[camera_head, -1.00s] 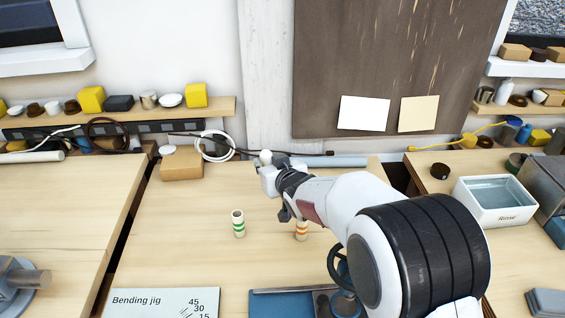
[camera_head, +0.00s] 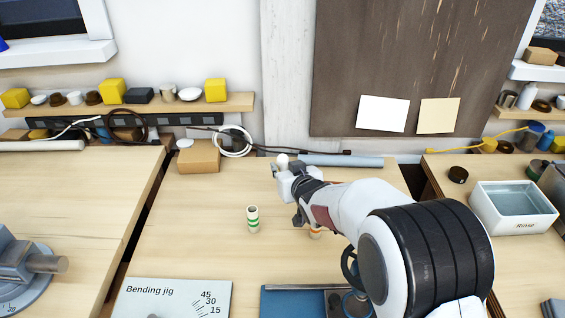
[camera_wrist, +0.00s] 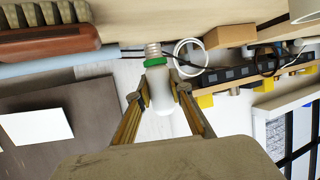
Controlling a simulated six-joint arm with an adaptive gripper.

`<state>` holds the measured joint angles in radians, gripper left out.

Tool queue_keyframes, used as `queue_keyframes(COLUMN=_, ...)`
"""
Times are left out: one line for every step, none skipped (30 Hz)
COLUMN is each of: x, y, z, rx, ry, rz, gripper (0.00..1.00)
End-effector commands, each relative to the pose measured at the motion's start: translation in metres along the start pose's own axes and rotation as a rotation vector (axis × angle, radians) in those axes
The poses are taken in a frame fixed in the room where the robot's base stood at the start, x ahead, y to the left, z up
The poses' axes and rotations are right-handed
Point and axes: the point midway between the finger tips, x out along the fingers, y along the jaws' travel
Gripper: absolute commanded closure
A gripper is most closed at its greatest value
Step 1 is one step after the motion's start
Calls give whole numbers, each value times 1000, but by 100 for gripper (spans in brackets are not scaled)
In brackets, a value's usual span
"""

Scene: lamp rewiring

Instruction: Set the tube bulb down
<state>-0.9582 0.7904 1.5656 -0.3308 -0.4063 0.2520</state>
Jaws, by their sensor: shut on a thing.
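My gripper (camera_wrist: 160,85) is shut on the tube bulb (camera_wrist: 160,90), a white bulb with a green band and a metal screw base. In the wrist view the base points to the top of the picture, beyond the fingertips. In the head view my gripper (camera_head: 288,178) is over the back of the middle bench, and the bulb's white rounded end (camera_head: 283,160) shows above it. A white holder with green stripes (camera_head: 253,219) stands upright on the bench, in front and left of my gripper. A similar orange-striped holder (camera_head: 315,233) is partly hidden behind my arm.
A cardboard box (camera_head: 199,157) and a coiled white cable (camera_head: 233,141) lie at the back left. A grey tube (camera_head: 340,160) lies along the back. A bending jig board (camera_head: 175,300) and a blue tray (camera_head: 290,302) are in front. Bench between box and green-striped holder is clear.

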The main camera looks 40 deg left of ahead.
Motion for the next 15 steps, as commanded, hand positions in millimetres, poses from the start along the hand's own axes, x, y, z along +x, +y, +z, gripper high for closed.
queue_keyframes(x=2, y=0, z=4, rx=0, ry=0, rz=0, gripper=98)
queue_keyframes(x=2, y=0, z=6, rx=-1, ry=0, rz=0, gripper=98)
queue_keyframes(x=4, y=0, z=8, rx=-1, ry=0, rz=0, gripper=98)
queue_keyframes(x=4, y=0, z=11, rx=-1, ry=-1, rz=0, gripper=98)
queue_keyframes(x=5, y=0, z=13, rx=-1, ry=-1, rz=0, gripper=98)
queue_keyframes(x=7, y=0, z=16, rx=-1, ry=-1, rz=0, gripper=98)
queue_keyframes(x=7, y=0, z=18, rx=0, ry=-1, rz=0, gripper=98)
queue_keyframes(x=8, y=0, z=20, rx=0, ry=0, rz=0, gripper=98)
queue_keyframes(x=9, y=0, z=22, rx=0, ry=0, rz=0, gripper=98)
queue_keyframes(x=10, y=0, z=24, rx=0, ry=0, rz=0, gripper=98)
queue_keyframes(x=11, y=0, z=26, rx=-1, ry=0, rz=0, gripper=98)
queue_keyframes(x=12, y=0, z=28, rx=-1, ry=-1, rz=0, gripper=98)
queue_keyframes(x=12, y=0, z=30, rx=-1, ry=-1, rz=0, gripper=98)
queue_keyframes(x=13, y=0, z=31, rx=-1, ry=-1, rz=0, gripper=98)
queue_keyframes(x=14, y=0, z=33, rx=-1, ry=0, rz=0, gripper=98)
